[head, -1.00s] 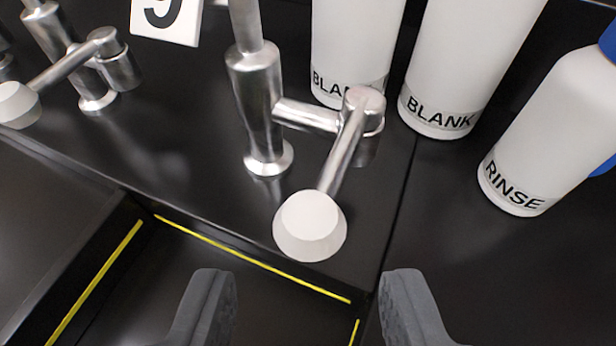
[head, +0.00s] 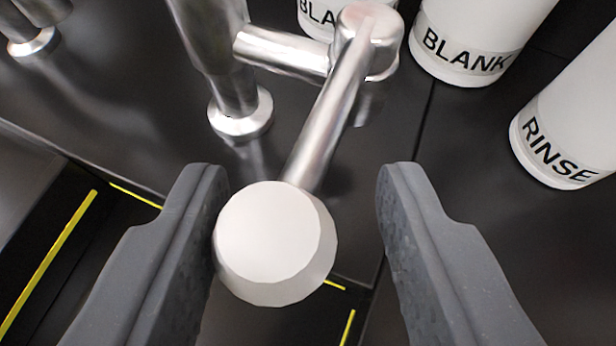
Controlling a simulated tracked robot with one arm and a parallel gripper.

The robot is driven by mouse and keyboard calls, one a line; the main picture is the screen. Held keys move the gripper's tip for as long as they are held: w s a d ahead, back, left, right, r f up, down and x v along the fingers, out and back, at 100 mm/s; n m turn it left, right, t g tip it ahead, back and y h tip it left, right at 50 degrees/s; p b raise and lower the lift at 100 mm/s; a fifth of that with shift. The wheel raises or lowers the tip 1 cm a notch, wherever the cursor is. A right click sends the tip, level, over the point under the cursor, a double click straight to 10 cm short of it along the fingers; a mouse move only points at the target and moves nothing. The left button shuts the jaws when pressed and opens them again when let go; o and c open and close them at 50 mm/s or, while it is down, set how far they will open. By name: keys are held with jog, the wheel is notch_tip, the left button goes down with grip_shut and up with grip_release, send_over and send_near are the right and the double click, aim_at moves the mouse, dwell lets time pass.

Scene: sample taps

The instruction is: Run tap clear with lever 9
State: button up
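The lever of tap 9 ends in a white knob (head: 268,238) and has a metal rod (head: 330,120) rising to a pivot beside the metal tap column (head: 222,60). My gripper (head: 298,215) is open, with one grey finger on each side of the knob. The knob sits close to the left finger, and I cannot tell whether they touch. A clear gap lies between the knob and the right finger. The number 9 plate is out of view now.
Two white BLANK bottles (head: 478,35) and a white RINSE bottle (head: 572,135) stand on the dark counter behind and to the right. Part of a neighbouring tap (head: 32,38) shows at upper left. Yellow lines (head: 48,265) edge the dark recesses below.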

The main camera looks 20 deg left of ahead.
jog(key=shift+w+d+p, duration=0.35)
jog(key=shift+d+p, duration=0.2)
jog(key=shift+d, duration=0.35)
jog(key=shift+w+d+p, duration=0.4)
jog(key=shift+d+p, duration=0.2)
jog(key=shift+d, duration=0.35)
jog(key=shift+w+d+p, duration=0.35)
jog(key=shift+d+p, duration=0.2)
jog(key=shift+d, duration=0.35)
jog(key=shift+a, duration=0.1)
dwell(1.1)
